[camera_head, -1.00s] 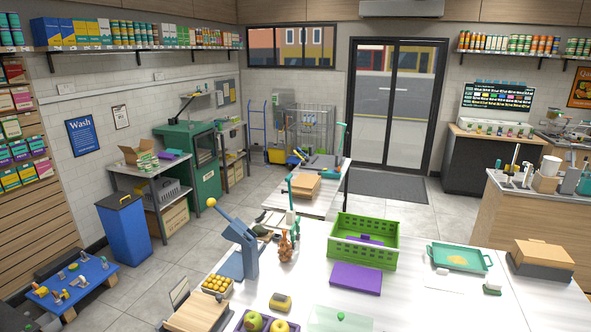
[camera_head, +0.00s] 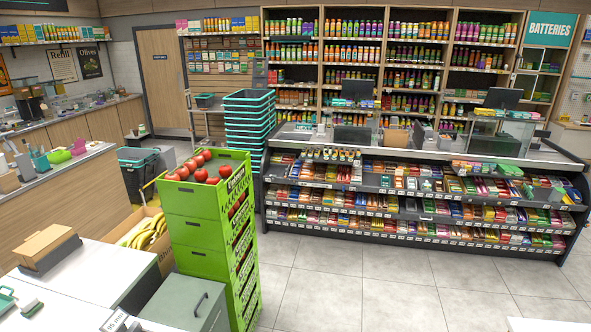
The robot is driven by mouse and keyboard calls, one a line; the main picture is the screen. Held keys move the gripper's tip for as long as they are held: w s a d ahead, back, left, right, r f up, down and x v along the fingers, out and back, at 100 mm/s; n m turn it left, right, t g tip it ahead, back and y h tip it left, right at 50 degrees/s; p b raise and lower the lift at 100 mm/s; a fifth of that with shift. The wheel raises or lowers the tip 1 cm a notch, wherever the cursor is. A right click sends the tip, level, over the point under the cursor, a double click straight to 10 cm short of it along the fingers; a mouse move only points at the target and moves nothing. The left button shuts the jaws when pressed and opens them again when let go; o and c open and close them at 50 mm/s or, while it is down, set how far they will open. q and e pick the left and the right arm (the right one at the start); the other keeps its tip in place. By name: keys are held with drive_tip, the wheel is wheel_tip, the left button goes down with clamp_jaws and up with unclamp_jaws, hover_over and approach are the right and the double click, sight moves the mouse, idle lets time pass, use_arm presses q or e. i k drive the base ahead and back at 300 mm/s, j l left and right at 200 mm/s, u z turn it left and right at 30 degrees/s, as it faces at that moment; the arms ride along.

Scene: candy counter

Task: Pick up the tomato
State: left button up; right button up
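Several red tomatoes lie in the open top of a tall stack of green crates (camera_head: 198,203) left of the middle. One tomato (camera_head: 225,169) sits near the right rim, and another tomato (camera_head: 201,175) lies beside it. More tomatoes are grouped toward the left and back of the top crate. Red also shows through the slots in the stack's right side. Neither of my grippers is in the head view.
A white counter (camera_head: 85,285) with a brown box (camera_head: 46,246) is at lower left. A grey-green box (camera_head: 187,303) stands before the crates. A carton of bananas (camera_head: 148,234) is left of them. A candy counter (camera_head: 420,200) stands behind; the floor (camera_head: 350,285) at right is clear.

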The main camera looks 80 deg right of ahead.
sight(224, 171)
drive_tip(key=z, duration=2.35)
drive_tip(key=u, duration=2.3)
drive_tip(key=z, duration=2.3)
drive_tip(key=i+l+u, duration=0.15)
drive_tip(key=u, duration=0.25)
drive_tip(key=i+l+u, duration=0.2)
drive_tip(key=u, duration=0.15)
drive_tip(key=i+l+u, duration=0.15)
drive_tip(key=u, duration=0.25)
